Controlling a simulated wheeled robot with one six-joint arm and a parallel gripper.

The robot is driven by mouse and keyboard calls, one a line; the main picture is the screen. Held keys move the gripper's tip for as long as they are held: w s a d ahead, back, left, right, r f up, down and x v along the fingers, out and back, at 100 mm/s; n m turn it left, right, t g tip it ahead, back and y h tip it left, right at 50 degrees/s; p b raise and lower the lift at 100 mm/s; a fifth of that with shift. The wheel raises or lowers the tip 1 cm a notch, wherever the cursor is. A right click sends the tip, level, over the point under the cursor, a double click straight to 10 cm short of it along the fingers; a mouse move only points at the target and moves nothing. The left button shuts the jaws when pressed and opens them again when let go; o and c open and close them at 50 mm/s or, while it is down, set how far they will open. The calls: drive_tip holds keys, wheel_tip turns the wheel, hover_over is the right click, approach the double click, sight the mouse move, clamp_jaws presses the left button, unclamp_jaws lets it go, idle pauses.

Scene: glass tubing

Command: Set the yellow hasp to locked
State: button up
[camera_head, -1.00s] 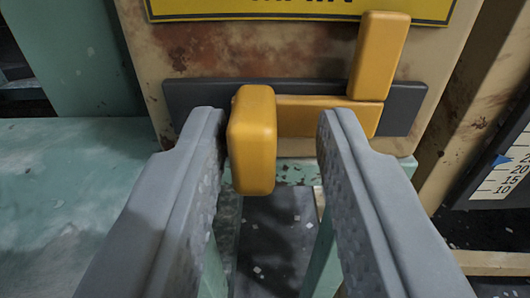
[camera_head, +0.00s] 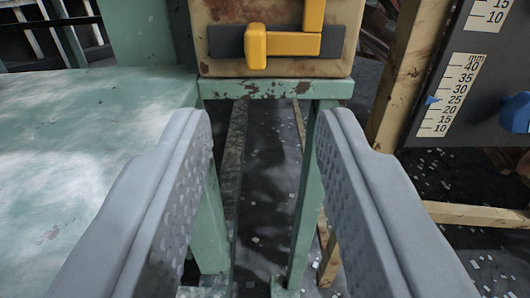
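The yellow hasp (camera_head: 291,44) is at the top of the view, on a dark backing strip (camera_head: 226,41) fixed to a rusty beige box (camera_head: 216,68). Its bar runs level, with a block-shaped knob (camera_head: 256,46) at the left end hanging down and an upright arm (camera_head: 314,15) at the right end, cut off by the frame's top edge. My gripper (camera_head: 265,120) is open, its two grey fingers wide apart with nothing between them. The fingertips show below the hasp and apart from it.
A worn green table (camera_head: 90,150) fills the left side. The box sits on a narrow green stand (camera_head: 300,89) with legs. At the right is a dark panel with a white scale (camera_head: 448,95) and a blue knob (camera_head: 515,113). Dark floor with pale chips lies below.

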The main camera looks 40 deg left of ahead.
drive_tip(key=v, duration=0.6)
drive_tip(key=shift+s, duration=0.15)
drive_tip(key=shift+d+r, duration=0.1)
drive_tip(key=s+a+r+m+t+h, duration=0.1)
drive_tip(key=s+a+r+h, duration=0.2)
drive_tip(key=r, duration=0.7)
drive_tip(key=s+a+r+m+t+h, duration=0.1)
drive_tip(key=s+r+t+h, duration=0.2)
drive_tip(key=r, duration=0.7)
drive_tip(key=s+a+r+m+h, duration=0.1)
drive_tip(key=s+a+r+h, duration=0.15)
drive_tip(key=s+r, duration=0.45)
drive_tip(key=s+a+r+m, duration=0.1)
drive_tip(key=s+a+r, duration=0.1)
drive_tip(key=s, duration=0.6)
drive_tip(key=s+a+r+m+h, duration=0.1)
drive_tip(key=s+a+r, duration=0.1)
drive_tip(key=s+r, duration=0.3)
drive_tip(key=s+a+r+m+g+h, duration=0.1)
drive_tip(key=s+r, duration=0.3)
drive_tip(key=s, duration=0.9)
drive_tip(key=shift+s+a+m, duration=0.15)
drive_tip(key=shift+a+m, duration=0.25)
drive_tip(key=shift+m, duration=0.2)
